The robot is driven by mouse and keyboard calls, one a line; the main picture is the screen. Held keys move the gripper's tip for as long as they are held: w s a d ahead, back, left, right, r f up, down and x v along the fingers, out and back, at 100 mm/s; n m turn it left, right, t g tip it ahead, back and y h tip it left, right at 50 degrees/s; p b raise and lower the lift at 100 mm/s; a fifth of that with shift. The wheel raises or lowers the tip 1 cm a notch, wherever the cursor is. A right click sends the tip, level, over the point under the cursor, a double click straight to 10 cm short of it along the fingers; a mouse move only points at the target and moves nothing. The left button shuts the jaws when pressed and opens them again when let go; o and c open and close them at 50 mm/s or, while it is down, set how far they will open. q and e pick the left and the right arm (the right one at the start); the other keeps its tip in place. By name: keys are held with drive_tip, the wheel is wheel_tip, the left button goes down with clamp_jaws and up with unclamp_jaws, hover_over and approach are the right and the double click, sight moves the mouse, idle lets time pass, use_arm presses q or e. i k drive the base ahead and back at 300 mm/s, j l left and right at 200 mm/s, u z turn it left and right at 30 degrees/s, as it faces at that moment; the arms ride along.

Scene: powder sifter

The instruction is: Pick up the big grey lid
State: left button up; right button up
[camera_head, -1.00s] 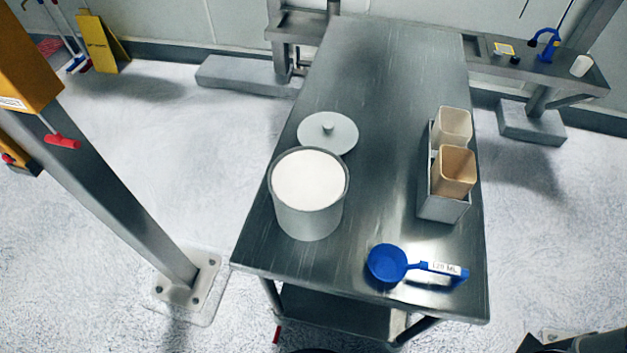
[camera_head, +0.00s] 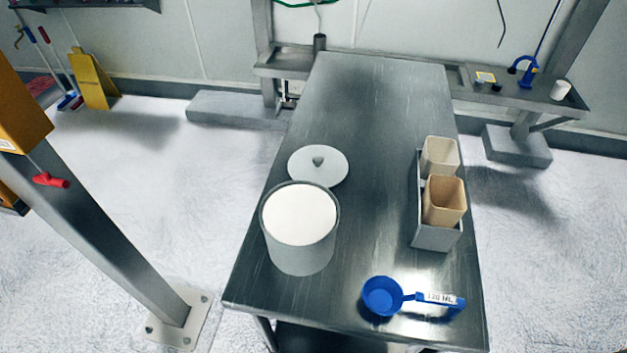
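The big grey lid (camera_head: 333,171) lies flat on the metal table, with a small knob (camera_head: 318,161) at its centre. It is just behind a large grey pot (camera_head: 300,255) filled nearly to the rim with white powder. The pot's rim hides or borders the near edge of the lid; I cannot tell whether they touch. Neither of my grippers is in view.
The steel table (camera_head: 375,110) is clear at its far half. A blue 120 ML scoop (camera_head: 383,295) lies at the front right. A grey holder (camera_head: 436,238) with two beige containers (camera_head: 444,202) stands at the right edge. A metal post (camera_head: 95,250) stands left of the table.

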sight(325, 166)
drive_tip(key=j+u, duration=0.15)
drive_tip(key=j, duration=0.55)
drive_tip(key=j+u, duration=0.15)
drive_tip(key=j, duration=0.55)
drive_tip(key=i+j+u, duration=0.15)
drive_tip(key=j, duration=0.55)
